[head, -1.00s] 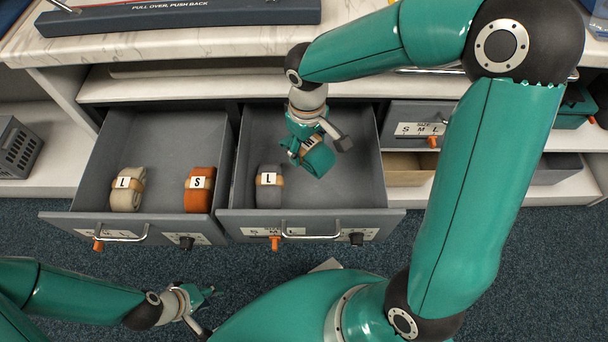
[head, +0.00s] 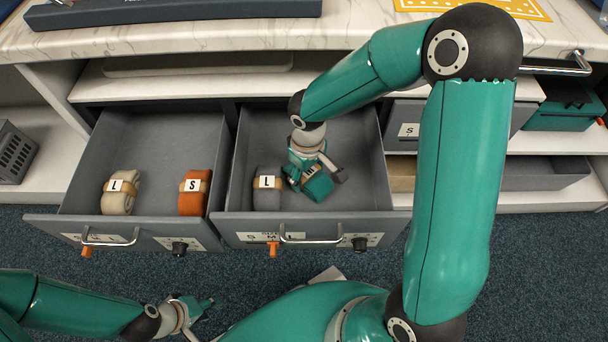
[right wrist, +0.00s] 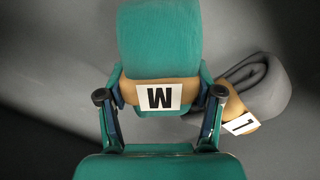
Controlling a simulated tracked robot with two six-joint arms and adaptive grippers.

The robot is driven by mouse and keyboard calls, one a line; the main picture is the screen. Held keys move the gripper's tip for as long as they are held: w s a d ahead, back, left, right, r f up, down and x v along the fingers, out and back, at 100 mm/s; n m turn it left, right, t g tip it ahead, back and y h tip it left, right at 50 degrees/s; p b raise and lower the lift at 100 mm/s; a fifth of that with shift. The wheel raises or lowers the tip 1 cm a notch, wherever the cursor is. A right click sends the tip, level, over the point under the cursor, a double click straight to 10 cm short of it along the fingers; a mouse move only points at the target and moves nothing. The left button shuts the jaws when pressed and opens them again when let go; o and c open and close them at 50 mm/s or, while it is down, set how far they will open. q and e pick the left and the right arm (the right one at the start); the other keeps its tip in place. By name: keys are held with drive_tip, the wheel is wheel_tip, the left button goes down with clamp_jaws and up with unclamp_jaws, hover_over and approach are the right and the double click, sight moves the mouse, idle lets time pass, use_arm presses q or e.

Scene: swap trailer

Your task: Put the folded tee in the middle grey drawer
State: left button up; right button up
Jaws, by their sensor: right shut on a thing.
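The folded tee (head: 317,186) is a teal roll with a tan band and a white tag. In the right wrist view the tee (right wrist: 160,45) shows an M tag. My right gripper (head: 307,180) is shut on its band, inside the open middle grey drawer (head: 355,150). The tee is low in the drawer; I cannot tell whether it touches the floor. A grey roll tagged L (head: 267,190) lies just left of it and also shows in the right wrist view (right wrist: 260,85). My left gripper (head: 200,309) is open and empty in front of the drawers, low over the carpet.
The open left drawer (head: 150,150) holds a beige roll (head: 120,193) tagged L and an orange roll (head: 194,192) tagged S. A closed-looking grey drawer (head: 408,131) is at the right. The counter (head: 200,42) runs above. The middle drawer's back and right are clear.

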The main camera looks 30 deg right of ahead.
drive_tip(key=shift+f, duration=0.1)
drive_tip(key=o, duration=1.2)
drive_tip(key=shift+o, duration=0.2)
drive_tip(key=shift+r, duration=0.4)
wheel_tip(320, 180, up, 10)
drive_tip(key=p, duration=0.4)
drive_tip(key=shift+r, duration=0.75)
